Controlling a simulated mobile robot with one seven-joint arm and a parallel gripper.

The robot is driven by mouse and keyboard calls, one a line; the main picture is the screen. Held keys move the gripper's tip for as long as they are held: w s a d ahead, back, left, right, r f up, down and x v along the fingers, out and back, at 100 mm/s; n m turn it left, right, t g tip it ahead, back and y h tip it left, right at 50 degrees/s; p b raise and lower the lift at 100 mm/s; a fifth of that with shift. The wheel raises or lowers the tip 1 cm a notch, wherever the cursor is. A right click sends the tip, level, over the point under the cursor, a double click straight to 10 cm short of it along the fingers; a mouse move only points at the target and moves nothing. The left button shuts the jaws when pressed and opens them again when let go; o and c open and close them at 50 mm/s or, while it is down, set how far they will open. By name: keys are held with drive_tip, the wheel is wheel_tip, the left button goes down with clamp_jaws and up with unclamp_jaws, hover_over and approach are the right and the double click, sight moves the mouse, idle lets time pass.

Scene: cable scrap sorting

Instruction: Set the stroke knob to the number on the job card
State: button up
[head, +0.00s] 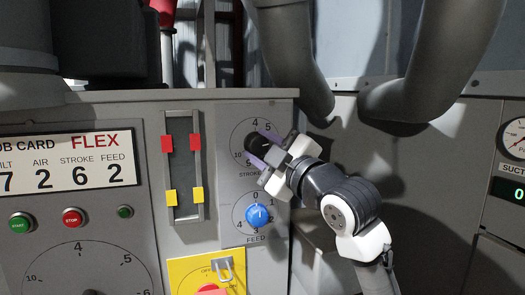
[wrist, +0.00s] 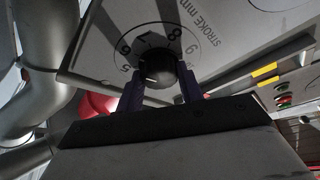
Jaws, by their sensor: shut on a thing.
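The job card (head: 68,162) at the left in the head view reads FLEX, with 6 under STROKE. The black stroke knob (head: 257,141) sits in the middle of its numbered dial on the grey panel; it also shows in the wrist view (wrist: 157,72). My gripper (head: 268,150) is shut on the stroke knob, with one finger on each side of it. In the head view my gripper covers the right and lower part of the dial. In the wrist view some dial numbers show around the knob, but I cannot tell clearly which number its pointer faces.
A blue feed knob (head: 257,216) sits just below the stroke dial. A yellow plate (head: 190,270) with a red switch is lower left. Slider tracks with red and yellow markers (head: 171,198) stand to the left. Thick grey pipes (head: 285,50) hang close above my arm.

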drive_tip(key=o, duration=1)
drive_tip(key=b+v, duration=0.4)
drive_tip(key=v, duration=1)
